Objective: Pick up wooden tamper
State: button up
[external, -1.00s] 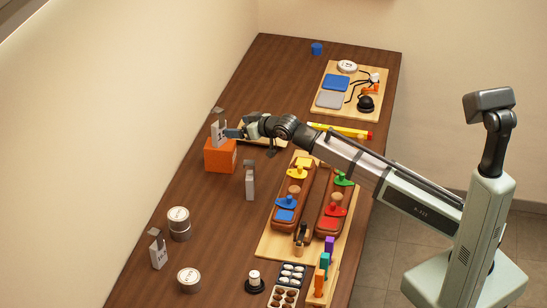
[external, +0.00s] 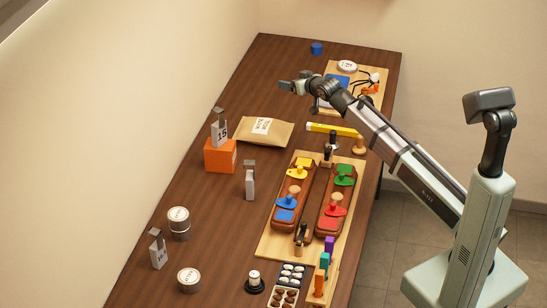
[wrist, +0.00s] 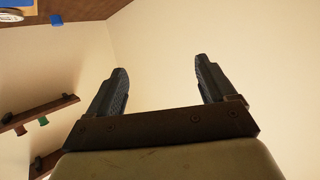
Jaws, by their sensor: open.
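A light wooden piece with a rounded knob and wider foot, which looks like the wooden tamper (external: 359,146), stands upright near the right table edge, beyond the green-topped form. My gripper (external: 285,86) is high over the far part of the table, to the left of and well apart from it. In the wrist view my gripper (wrist: 160,66) has its two fingers wide apart with nothing between them. That view faces mostly the wall, and the tamper does not show there.
A yellow bar (external: 331,129) lies beside the tamper, partly behind my arm. A dark-handled tool (external: 328,154) stands nearby. A board (external: 264,238) carries two long brown forms with coloured pieces. A paper packet (external: 263,131) and orange box (external: 220,156) are left.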

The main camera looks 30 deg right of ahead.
jog(key=d+r+m+h, duration=0.2)
jog(key=d, duration=1.1)
jog(key=m+g+y, duration=0.1)
jog(key=m+g, duration=1.3)
jog(key=m, duration=0.2)
send_over(359, 147)
jog(key=d, duration=0.1)
notch_tip(359, 147, down, 10)
jog(key=shift+w+d+f+m, duration=0.15)
jog(key=shift+w+f+m, duration=0.05)
jog(key=shift+f+m, duration=0.2)
notch_tip(359, 147, down, 8)
jog(key=shift+r, duration=0.1)
jog(key=shift+w+a+f, duration=0.1)
jog(key=shift+f, duration=1.25)
jog(key=shift+w+a+f, duration=0.1)
jog(key=shift+f, duration=1.2)
